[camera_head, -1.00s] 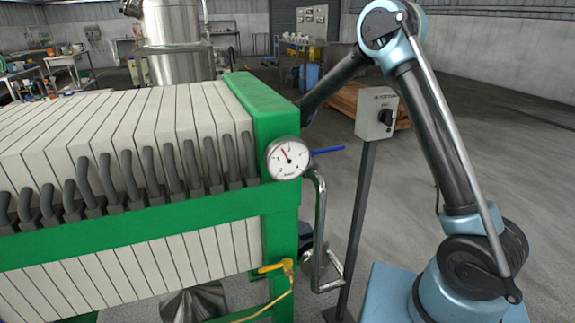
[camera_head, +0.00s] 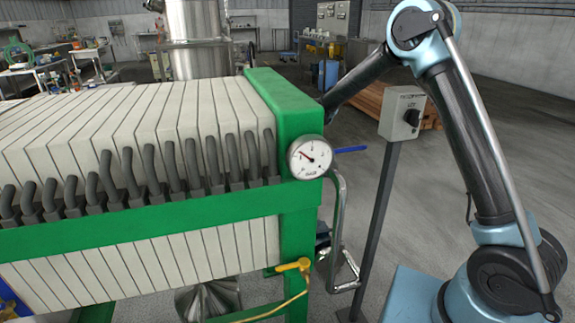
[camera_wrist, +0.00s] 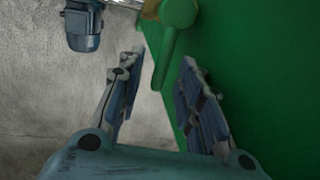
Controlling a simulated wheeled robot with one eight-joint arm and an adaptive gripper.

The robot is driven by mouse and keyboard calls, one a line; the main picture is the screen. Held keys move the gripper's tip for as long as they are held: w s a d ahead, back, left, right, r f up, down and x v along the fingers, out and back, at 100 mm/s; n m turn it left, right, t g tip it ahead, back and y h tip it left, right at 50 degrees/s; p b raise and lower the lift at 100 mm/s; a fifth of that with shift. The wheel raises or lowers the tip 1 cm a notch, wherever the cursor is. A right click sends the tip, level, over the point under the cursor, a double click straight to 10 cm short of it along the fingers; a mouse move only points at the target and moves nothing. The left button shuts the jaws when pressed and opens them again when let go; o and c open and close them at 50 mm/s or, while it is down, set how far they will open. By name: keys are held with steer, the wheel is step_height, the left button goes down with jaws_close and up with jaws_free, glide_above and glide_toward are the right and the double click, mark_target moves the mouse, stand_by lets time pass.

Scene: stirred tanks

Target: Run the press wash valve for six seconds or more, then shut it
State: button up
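In the wrist view my gripper (camera_wrist: 160,75) is open, with one finger on each side of a green lever handle (camera_wrist: 165,60) on the green press frame. Whether a finger touches it is unclear. I cannot read a label showing that this is the press wash valve. In the head view my arm reaches behind the press's green end frame (camera_head: 298,110), which hides my gripper and the green handle. A round gauge (camera_head: 310,157) is on the frame's near corner. A blue lever (camera_head: 350,150) sticks out to its right. A yellow valve handle (camera_head: 293,265) is below.
A grey control box (camera_head: 402,116) with a black knob stands on a post between the press and my arm. A bent metal pipe (camera_head: 338,225) runs down beside the frame. A blue motor-like part (camera_wrist: 83,28) shows at the wrist view's upper left. Open floor lies behind.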

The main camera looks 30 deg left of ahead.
step_height(320, 180, up, 12)
steer(key=w+d, duration=0.1)
steer(key=shift+w+d+f, duration=0.15)
steer(key=shift+w+d, duration=0.15)
steer(key=shift+w, duration=0.1)
stand_by(0.5)
steer(key=s+d+r, duration=0.2)
steer(key=s+d, duration=0.2)
steer(key=shift+d, duration=0.3)
stand_by(0.8)
stand_by(0.3)
steer(key=shift+w, duration=0.1)
